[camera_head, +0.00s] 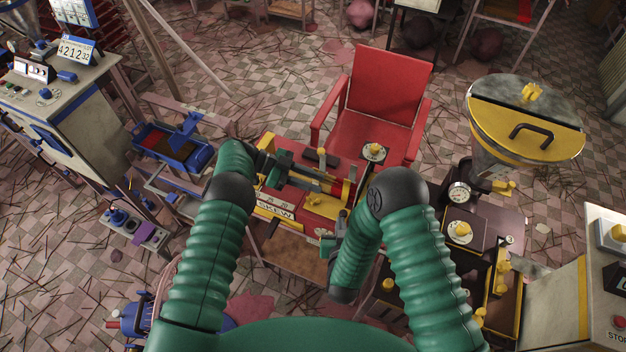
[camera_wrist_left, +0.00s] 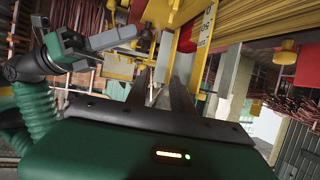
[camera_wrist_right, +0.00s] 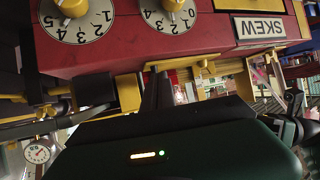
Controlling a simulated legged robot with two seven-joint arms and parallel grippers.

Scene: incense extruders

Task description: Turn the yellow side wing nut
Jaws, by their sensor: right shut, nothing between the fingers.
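A red and yellow machine (camera_head: 300,203) with a "SKEW" label stands in the middle of the head view. A yellow knob (camera_head: 321,153) rises at its back; I cannot tell whether it is the side wing nut. My left gripper (camera_head: 283,160) is over the machine's left part, beside that knob. Its fingers (camera_wrist_left: 168,85) look apart in the left wrist view, with yellow parts just beyond. My right gripper (camera_head: 334,245) is shut and empty at the machine's front right. In the right wrist view its fingers (camera_wrist_right: 156,92) are below the red panel (camera_wrist_right: 115,45), close to a yellow bracket (camera_wrist_right: 129,92).
A red chair (camera_head: 385,90) stands behind the machine. A yellow-lidded hopper (camera_head: 525,125) is at the right, with a gauge (camera_head: 458,193) below it. A blue tray (camera_head: 175,147) and a grey cabinet (camera_head: 75,105) are at the left. Yellow-knobbed dials (camera_wrist_right: 168,14) are on the red panel.

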